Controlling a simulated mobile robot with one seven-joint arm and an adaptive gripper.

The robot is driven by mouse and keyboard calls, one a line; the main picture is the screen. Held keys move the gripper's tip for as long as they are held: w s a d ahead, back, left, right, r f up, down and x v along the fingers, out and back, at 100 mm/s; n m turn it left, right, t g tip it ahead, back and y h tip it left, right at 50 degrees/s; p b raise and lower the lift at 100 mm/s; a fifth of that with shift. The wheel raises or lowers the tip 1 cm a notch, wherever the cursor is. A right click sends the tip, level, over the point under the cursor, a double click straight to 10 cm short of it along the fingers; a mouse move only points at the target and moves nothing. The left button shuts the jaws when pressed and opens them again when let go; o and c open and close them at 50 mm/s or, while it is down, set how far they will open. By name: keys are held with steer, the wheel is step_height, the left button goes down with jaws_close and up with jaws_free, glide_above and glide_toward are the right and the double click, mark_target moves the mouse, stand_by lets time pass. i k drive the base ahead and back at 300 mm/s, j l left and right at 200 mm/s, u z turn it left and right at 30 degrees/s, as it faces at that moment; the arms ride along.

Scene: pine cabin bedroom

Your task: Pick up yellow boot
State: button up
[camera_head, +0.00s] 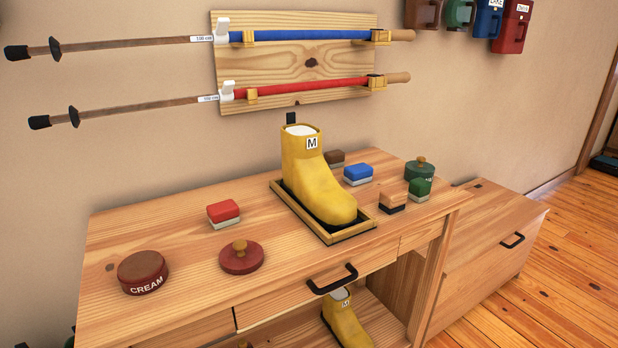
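A yellow boot (319,176) with a white label marked M stands upright in a shallow wooden tray (357,228) on the desk top. Its toe points toward the front right. A second yellow boot (346,322), also with an M label, is partly visible below the desk top, under the drawer handle; its lower part is cut off by the frame. My gripper is not in view.
On the desk (180,235) are a red brush (223,213), a blue brush (358,173), a brown-topped brush (393,200), a CREAM tin (143,272) and a red knobbed lid (241,257). Poles (300,36) hang on the wall behind. A cabinet (490,250) stands right.

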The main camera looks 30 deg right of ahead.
mark_target(308, 178)
steer(key=l+z, duration=0.1)
steer(key=z, duration=1.25)
steer(key=i+l+z, duration=0.3)
steer(key=i+j, duration=0.05)
steer(key=i, duration=0.05)
